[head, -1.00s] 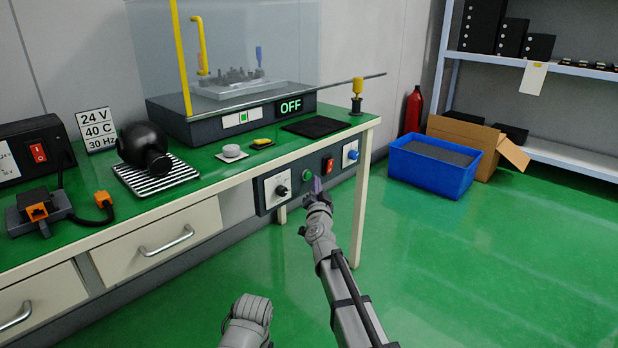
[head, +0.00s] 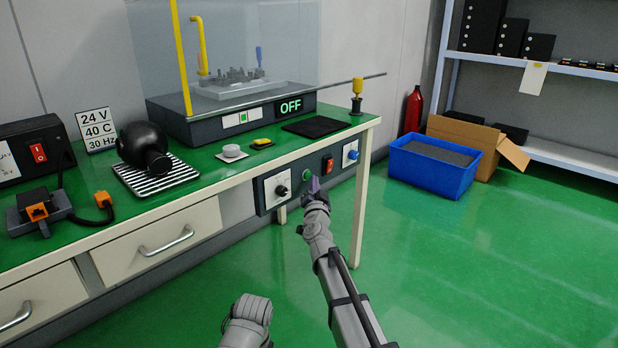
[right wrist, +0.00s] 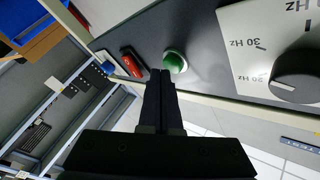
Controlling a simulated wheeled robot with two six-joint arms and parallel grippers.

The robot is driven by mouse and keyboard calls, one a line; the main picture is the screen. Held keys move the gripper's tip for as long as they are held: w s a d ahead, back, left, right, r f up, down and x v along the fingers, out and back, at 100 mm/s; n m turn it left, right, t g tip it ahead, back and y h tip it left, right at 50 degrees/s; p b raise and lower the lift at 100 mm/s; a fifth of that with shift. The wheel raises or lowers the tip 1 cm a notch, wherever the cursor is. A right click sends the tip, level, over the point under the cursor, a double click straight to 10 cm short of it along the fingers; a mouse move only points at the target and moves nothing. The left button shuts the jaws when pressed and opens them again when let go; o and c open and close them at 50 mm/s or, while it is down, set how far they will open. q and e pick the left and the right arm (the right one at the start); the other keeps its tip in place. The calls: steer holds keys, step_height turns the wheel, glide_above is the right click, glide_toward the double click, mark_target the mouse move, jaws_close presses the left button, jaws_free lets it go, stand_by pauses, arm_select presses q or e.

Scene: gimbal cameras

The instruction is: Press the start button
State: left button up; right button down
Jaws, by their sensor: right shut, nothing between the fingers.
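The green button (head: 307,174) sits on the dark control panel (head: 262,203) under the bench's front edge. In the right wrist view the green button (right wrist: 175,62) is a domed cap just beyond the fingertips. My right gripper (head: 315,186) is shut and empty, close in front of the button. In the right wrist view its fingertips (right wrist: 162,74) overlap the button's lower left edge; I cannot tell whether they touch it. The display (head: 290,106) above the bench reads OFF. The arm part at the bottom of the head view is mine; no left gripper fingers show.
A red rocker switch (head: 328,165) and a blue knob (head: 352,155) are right of the button. A black dial (head: 281,190) is left of it. A blue crate (head: 425,178) stands on the floor at right. The green floor before the bench is clear.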

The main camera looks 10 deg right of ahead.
steer(key=shift+w+a, duration=0.25)
steer(key=shift+w, duration=0.1)
stand_by(0.4)
stand_by(0.3)
steer(key=shift+s+d, duration=0.5)
steer(key=shift+s, duration=0.2)
steer(key=shift+s+d, duration=0.8)
steer(key=shift+s, duration=0.2)
steer(key=shift+s+d, duration=0.75)
steer(key=shift+s, duration=0.2)
